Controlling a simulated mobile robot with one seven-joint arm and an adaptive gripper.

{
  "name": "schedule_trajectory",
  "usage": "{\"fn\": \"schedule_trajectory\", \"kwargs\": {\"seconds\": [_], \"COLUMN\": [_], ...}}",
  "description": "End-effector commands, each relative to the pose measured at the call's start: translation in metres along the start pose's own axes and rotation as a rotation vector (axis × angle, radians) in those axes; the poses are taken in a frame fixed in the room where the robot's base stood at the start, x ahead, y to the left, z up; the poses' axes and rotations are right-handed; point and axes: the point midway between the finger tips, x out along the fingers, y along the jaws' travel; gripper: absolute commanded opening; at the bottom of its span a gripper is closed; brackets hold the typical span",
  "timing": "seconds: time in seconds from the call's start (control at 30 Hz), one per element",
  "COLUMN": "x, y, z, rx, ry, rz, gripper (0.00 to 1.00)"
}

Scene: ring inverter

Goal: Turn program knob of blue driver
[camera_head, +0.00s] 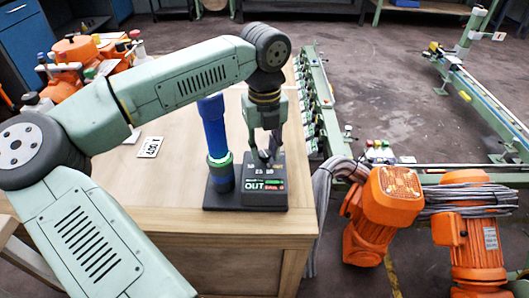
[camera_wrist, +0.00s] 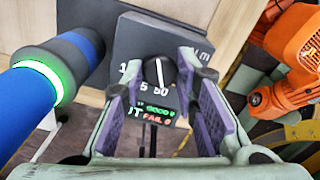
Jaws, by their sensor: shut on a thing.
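The blue driver (camera_head: 214,130) stands upright on a dark base on the table, with a green ring near its bottom. It lies at the left of the wrist view (camera_wrist: 25,105), where the ring glows green. The dark control box (camera_head: 248,182) stands beside it. The round black program knob (camera_wrist: 159,70) is on this box, with a white pointer line running nearly up and down the picture. White number marks sit near it. My gripper (camera_head: 265,155) comes down onto the box from above. In the wrist view its fingers (camera_wrist: 160,80) are shut on the knob from both sides.
A lit display (camera_wrist: 158,115) with green and red text is below the knob. The wooden table (camera_head: 165,195) has bare room left of the base, near a white label card (camera_head: 150,147). Orange motors (camera_head: 385,205) stand right of the table, beside a grey cable bundle.

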Motion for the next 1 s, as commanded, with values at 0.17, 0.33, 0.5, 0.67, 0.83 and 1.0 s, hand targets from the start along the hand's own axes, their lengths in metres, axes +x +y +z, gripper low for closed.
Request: {"fn": "schedule_trajectory", "kwargs": {"seconds": [0.17, 0.33, 0.5, 0.67, 0.83, 1.0], "x": [0.0006, -0.0003, -0.0007, -0.0008, -0.0008, -0.0005], "y": [-0.0007, -0.0008, -0.0009, -0.0009, -0.0008, -0.0005], "z": [0.0002, 0.0002, 0.0001, 0.0002, 0.0001, 0.0001], "rx": [0.063, 0.091, 0.097, 0.096, 0.096, 0.095], "ry": [-0.001, -0.002, -0.001, -0.001, -0.001, -0.001], "rz": [-0.002, -0.003, -0.003, -0.003, -0.003, -0.002], "gripper": [0.0, 0.0, 0.0, 0.0, 0.34, 0.45]}}
